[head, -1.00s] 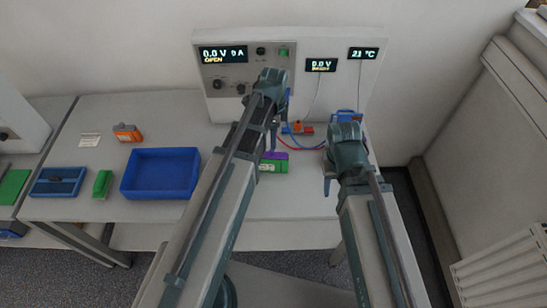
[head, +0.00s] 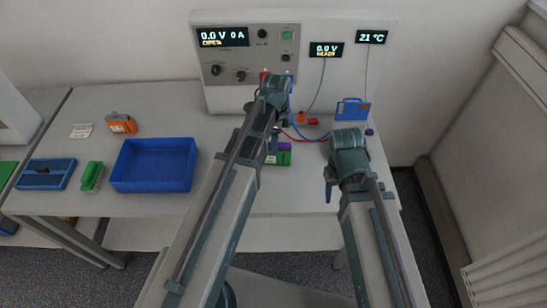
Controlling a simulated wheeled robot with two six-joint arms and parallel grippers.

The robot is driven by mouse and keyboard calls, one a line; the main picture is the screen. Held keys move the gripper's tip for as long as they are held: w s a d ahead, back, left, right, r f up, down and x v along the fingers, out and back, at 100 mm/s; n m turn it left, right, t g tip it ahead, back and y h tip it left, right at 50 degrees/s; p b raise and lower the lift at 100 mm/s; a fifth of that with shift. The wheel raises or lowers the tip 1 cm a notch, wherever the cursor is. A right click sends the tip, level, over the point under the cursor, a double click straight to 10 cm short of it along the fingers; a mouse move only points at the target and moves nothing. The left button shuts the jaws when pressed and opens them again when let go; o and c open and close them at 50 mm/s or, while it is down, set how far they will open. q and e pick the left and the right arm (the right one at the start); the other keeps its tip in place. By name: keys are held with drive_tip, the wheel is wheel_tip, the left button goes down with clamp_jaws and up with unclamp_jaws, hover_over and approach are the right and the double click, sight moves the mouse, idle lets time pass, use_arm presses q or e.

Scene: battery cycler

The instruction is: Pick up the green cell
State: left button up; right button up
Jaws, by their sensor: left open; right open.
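A green block with a purple part on top (head: 279,157) stands on the bench in front of the cycler, partly hidden behind my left arm; it may be the green cell or its holder. My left gripper (head: 271,140) hangs over the bench just left of it, open, its fingers mostly hidden by its own wrist. I cannot tell whether they touch the block. My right gripper (head: 329,190) is open and empty, pointing down near the bench's front edge, right of the block.
The cycler panel (head: 225,70) stands at the back, its display reading 0.0 V, 0 A. Red and blue leads (head: 310,136) run near a blue case (head: 352,109). A blue tray (head: 152,187), an orange device (head: 121,123) and a dark-blue tray (head: 46,181) are left. Bench between tray and block is partly clear.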

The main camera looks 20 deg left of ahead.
use_arm(q)
drive_tip(key=shift+s+a+f+b, duration=0.15)
drive_tip(key=shift+s+f+b, duration=0.05)
drive_tip(key=shift+f+b, duration=1.15)
drive_tip(key=shift+s+a+f+b, duration=0.1)
drive_tip(key=shift+s+f+b, duration=0.05)
drive_tip(key=shift+f+b, duration=1.15)
drive_tip(key=shift+r, duration=0.1)
drive_tip(key=shift+c, duration=0.3)
clamp_jaws()
